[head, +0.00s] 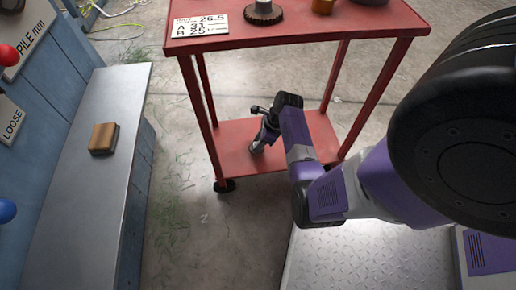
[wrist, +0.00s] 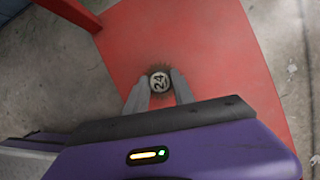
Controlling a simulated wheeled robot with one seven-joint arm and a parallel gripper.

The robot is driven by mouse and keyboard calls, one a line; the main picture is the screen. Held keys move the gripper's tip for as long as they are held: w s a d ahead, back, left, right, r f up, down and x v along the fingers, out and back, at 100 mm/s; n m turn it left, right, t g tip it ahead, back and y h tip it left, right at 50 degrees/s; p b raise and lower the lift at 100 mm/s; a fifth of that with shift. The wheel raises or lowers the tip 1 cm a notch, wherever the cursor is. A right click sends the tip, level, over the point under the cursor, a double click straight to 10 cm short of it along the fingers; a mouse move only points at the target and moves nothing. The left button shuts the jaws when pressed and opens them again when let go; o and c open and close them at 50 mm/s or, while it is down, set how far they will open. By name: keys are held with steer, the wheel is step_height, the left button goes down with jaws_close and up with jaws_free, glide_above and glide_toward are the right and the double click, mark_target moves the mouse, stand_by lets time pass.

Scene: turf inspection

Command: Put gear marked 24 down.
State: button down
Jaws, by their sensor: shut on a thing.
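The gear marked 24 (wrist: 159,82) shows in the wrist view as a dark toothed rim around a pale round face with the number. My gripper (wrist: 158,88) is shut on it, one grey finger on each side. Behind it is the bare red lower shelf (wrist: 205,45) of the cart. I cannot tell whether the gear touches this shelf or is just above it. In the head view, my gripper (head: 258,145) reaches in between the cart legs, low over the lower shelf (head: 232,150); the gear is too small to make out there.
The red cart's top (head: 350,22) carries another dark gear (head: 263,13), a brass piece (head: 323,6) and a number card (head: 199,25). Red legs frame the lower shelf. A grey bench (head: 75,190) with a brown block (head: 103,138) stands at left.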

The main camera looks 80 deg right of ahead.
step_height(320, 180, down, 3)
steer(key=shift+r+b, duration=0.1)
steer(key=shift+b, duration=0.4)
steer(key=c, duration=1.1)
jaws_free()
steer(key=shift+o, duration=0.2)
